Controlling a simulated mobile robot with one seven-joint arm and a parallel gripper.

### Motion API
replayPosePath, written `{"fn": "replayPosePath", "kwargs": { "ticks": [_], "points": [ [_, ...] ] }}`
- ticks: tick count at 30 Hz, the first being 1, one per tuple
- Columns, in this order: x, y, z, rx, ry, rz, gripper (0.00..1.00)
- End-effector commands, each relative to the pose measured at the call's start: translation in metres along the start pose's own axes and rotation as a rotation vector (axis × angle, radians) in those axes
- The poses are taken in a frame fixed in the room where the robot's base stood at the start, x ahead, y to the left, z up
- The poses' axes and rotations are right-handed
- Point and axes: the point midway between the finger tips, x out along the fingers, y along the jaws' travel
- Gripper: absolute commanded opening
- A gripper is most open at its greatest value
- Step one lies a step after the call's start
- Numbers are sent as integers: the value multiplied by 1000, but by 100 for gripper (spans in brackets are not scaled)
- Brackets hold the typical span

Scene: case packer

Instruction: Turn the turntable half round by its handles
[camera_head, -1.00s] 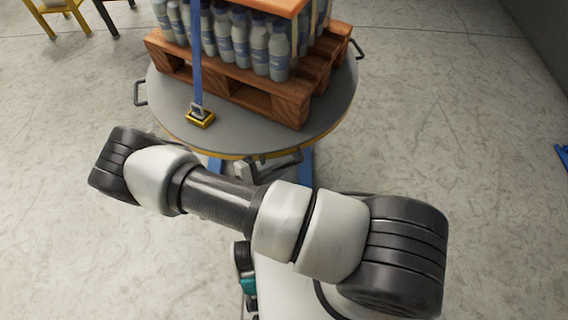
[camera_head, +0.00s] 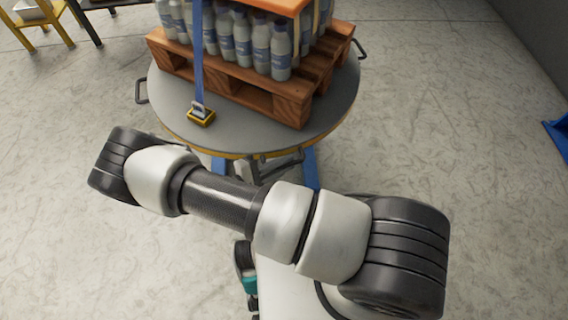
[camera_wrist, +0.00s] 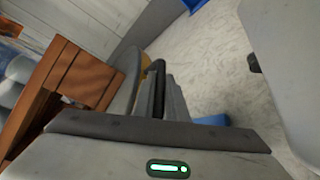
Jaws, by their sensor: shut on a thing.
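The round grey turntable (camera_head: 240,130) with a yellow rim carries a wooden pallet (camera_head: 232,88) of bottles (camera_head: 262,48). One black handle (camera_head: 141,90) stands out at its left edge and another (camera_head: 361,49) at its right edge. A near handle (camera_head: 284,166) is at the front edge, partly behind my arm. In the wrist view my gripper (camera_wrist: 165,95) is shut on a dark handle bar (camera_wrist: 154,72) beside the turntable's rim. The pallet also shows at the left of the wrist view (camera_wrist: 62,75).
A blue strap (camera_head: 198,55) with a yellow buckle (camera_head: 201,117) runs down over the load to the turntable top. A yellow stand (camera_head: 36,24) is at the far left, a blue object (camera_head: 558,136) at the right edge. Floor on both sides is clear.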

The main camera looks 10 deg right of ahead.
Motion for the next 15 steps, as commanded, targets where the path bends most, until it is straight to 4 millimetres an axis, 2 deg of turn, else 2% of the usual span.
{"fn": "replayPosePath", "kwargs": {
  "ticks": [11, 12, 15],
  "points": [
    [0, 1, -4, 2, 9, -1, 0],
    [0, 1, -4, 3, 9, -1, 17],
    [0, 1, -3, 2, 7, -1, 31]
  ]
}}
